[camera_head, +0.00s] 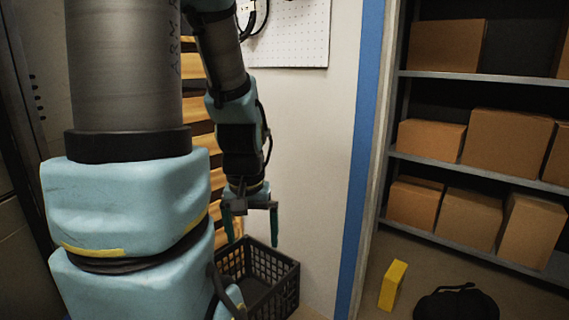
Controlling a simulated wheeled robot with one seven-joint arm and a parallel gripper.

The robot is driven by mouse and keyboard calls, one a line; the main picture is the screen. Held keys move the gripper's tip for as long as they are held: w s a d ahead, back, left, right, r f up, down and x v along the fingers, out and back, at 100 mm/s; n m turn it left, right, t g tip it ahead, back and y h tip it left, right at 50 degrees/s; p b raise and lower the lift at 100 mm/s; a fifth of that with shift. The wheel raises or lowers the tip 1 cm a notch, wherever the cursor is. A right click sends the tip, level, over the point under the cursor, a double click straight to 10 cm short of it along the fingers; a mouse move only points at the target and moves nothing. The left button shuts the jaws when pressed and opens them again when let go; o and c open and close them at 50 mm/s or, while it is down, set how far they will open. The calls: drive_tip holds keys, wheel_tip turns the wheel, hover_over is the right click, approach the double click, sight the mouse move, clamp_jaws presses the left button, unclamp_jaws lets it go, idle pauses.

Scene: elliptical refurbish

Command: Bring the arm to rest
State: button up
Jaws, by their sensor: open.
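My gripper (252,238) hangs at the end of my arm, pointing down near the middle of the view. Its two dark green fingers are spread apart, with nothing between them. In the picture the fingers overlap the upper part of a black slatted crate (272,290). I cannot tell how far above or in front of the crate they are. My arm's large grey and light blue links fill the left side and hide part of the crate.
Metal shelves (440,157) with several cardboard boxes (505,137) stand at the right. A yellow block (392,285) and a black rounded object (457,304) lie on the floor. A white wall with a blue strip (362,160) and a pegboard (292,35) stand behind my gripper.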

wheel_tip(320, 180, up, 21)
drive_tip(key=p, duration=1.8)
drive_tip(key=shift+p, duration=0.4)
drive_tip(key=shift+d, duration=0.1)
